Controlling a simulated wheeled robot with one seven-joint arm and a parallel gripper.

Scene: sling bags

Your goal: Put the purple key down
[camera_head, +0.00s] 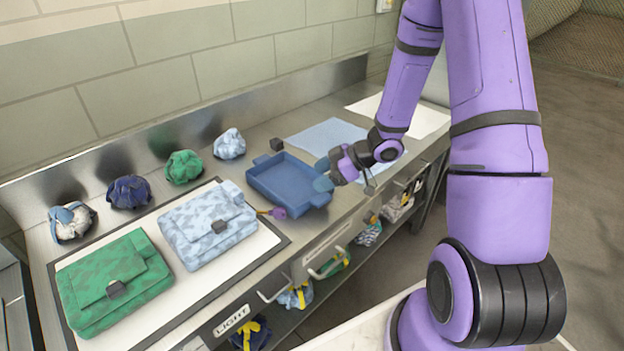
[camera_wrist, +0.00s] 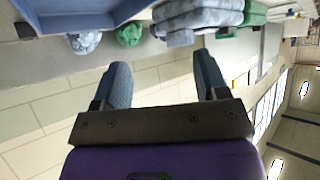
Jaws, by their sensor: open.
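The purple key (camera_head: 278,212) lies at the right end of the light blue camo sling bag (camera_head: 208,222), beside the near left corner of the blue tray (camera_head: 262,186). A small brownish piece joins it towards the bag. My gripper (camera_head: 323,174) is at the tray's right end, apart from the key. In the wrist view my gripper (camera_wrist: 161,75) has its two blue fingers spread with nothing between them. The key cannot be made out in the wrist view. The green camo sling bag (camera_head: 115,284) lies left of the light blue one.
Several bundled cloth pouches (camera_head: 129,192) stand along the back wall. A small dark cube (camera_head: 277,144) sits behind the tray. A light blue mat (camera_head: 327,137) lies to the right, mostly clear. Drawer handles (camera_head: 326,263) stick out in front, above a shelf with more bundles.

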